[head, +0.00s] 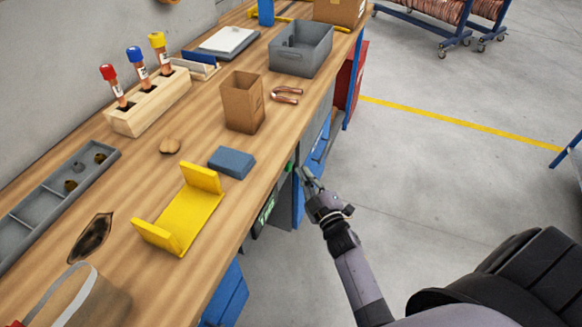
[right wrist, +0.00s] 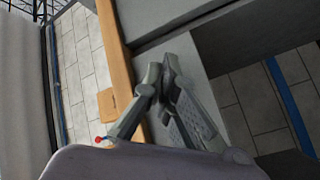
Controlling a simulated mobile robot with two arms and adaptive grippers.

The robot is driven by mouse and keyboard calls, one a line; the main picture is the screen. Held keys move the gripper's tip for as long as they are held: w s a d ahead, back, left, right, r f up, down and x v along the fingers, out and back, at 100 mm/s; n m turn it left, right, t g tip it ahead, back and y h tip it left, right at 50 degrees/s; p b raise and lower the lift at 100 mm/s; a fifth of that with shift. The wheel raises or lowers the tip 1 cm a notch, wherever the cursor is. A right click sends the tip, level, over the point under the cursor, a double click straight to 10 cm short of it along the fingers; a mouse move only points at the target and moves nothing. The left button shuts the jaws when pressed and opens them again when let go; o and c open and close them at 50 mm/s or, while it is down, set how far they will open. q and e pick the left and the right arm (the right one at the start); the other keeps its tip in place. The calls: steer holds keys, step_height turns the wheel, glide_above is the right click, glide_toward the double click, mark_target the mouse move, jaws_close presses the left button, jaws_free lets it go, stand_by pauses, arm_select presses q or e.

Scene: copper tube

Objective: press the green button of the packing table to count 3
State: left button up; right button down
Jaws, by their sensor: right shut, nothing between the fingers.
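The packing table (head: 150,215) has a wooden top and runs diagonally through the head view. A small green button (head: 289,167) shows on its front side, just below the top's edge. A dark counter with a green display (head: 267,208) is nearer me on the same side; its digits are too small to read. My right gripper (head: 307,175) is shut and empty, just right of the green button, apparently a small gap away. In the right wrist view the closed fingers (right wrist: 170,72) are in front of a grey panel; the button is not visible there. My left gripper is out of view.
On the tabletop are a yellow holder (head: 185,215), a blue-grey block (head: 232,162), a brown carton (head: 243,103), a grey bin (head: 300,50) and a tube rack (head: 148,103). Blue drawers (head: 225,297) are below the top. The floor (head: 440,150) to the right is free.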

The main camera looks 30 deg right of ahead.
steer(key=shift+w+a, duration=0.1)
stand_by(0.4)
steer(key=shift+w+a, duration=0.2)
steer(key=shift+w, duration=0.05)
steer(key=shift+w+a, duration=0.4)
stand_by(0.9)
steer(key=shift+s+d, duration=0.1)
steer(key=shift+d, duration=0.05)
stand_by(0.3)
steer(key=shift+s+d, duration=0.5)
steer(key=shift+s, duration=0.1)
steer(key=s+d+p, duration=0.1)
steer(key=s+d, duration=0.2)
steer(key=s, duration=0.1)
steer(key=shift+d, duration=0.15)
